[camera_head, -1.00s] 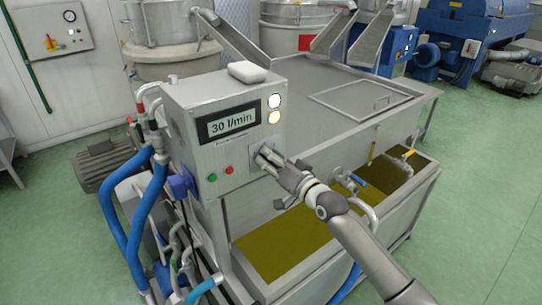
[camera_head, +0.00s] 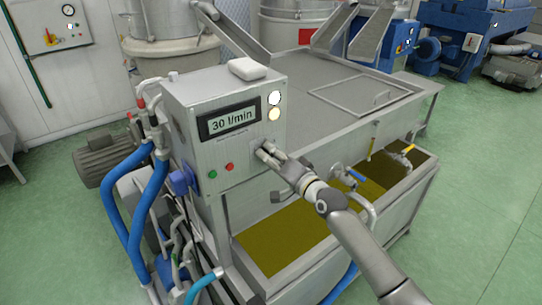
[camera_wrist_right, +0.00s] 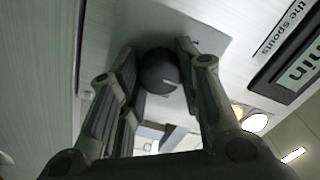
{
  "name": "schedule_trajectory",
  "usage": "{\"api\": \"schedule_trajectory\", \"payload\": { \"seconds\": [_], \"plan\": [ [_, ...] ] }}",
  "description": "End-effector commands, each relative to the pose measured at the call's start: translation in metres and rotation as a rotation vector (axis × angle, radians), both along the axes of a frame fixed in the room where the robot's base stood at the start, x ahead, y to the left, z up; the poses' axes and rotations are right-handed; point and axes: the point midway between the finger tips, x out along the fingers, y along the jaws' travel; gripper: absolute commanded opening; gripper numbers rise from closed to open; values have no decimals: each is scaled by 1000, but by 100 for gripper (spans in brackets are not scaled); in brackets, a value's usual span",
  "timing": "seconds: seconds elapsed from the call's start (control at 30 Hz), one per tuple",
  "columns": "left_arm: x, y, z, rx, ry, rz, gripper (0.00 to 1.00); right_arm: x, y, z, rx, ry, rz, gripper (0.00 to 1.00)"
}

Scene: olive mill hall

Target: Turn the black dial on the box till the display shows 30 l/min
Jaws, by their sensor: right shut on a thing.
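The grey metal control box (camera_head: 183,104) stands at the left end of the steel tank. Its display (camera_head: 231,120) reads 30 l/min. My right gripper (camera_head: 264,153) is at the lower right of the box's front, and its fingers hide the dial in the head view. In the right wrist view the black dial (camera_wrist_right: 159,72), round with a pale mark, sits between the two fingers of my right gripper (camera_wrist_right: 160,80), which is shut on it. My left gripper is not in view.
A green button (camera_head: 212,174) and a red button (camera_head: 229,167) are left of my right gripper. Two round lamps (camera_head: 274,98) are above it. A white object (camera_head: 248,69) lies on the box. Blue hoses (camera_head: 131,215) hang at left; oil basins (camera_head: 285,238) lie below my arm.

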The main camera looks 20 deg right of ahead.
Motion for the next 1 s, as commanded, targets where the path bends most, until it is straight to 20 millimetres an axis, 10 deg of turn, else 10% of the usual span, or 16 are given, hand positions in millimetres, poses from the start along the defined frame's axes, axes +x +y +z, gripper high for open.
{"api": "schedule_trajectory", "payload": {
  "seconds": [0.1,0.13,0.3,0.73,1.0],
  "plan": [
    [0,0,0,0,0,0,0,0,0,-1,-2,2,0,8],
    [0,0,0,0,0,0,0,0,0,-1,-2,2,0,33],
    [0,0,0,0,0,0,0,0,0,-1,-1,1,0,55],
    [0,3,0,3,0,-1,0,-6,-3,0,-2,-1,0,55],
    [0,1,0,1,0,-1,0,-47,-17,-2,-4,2,0,55]
  ]
}}
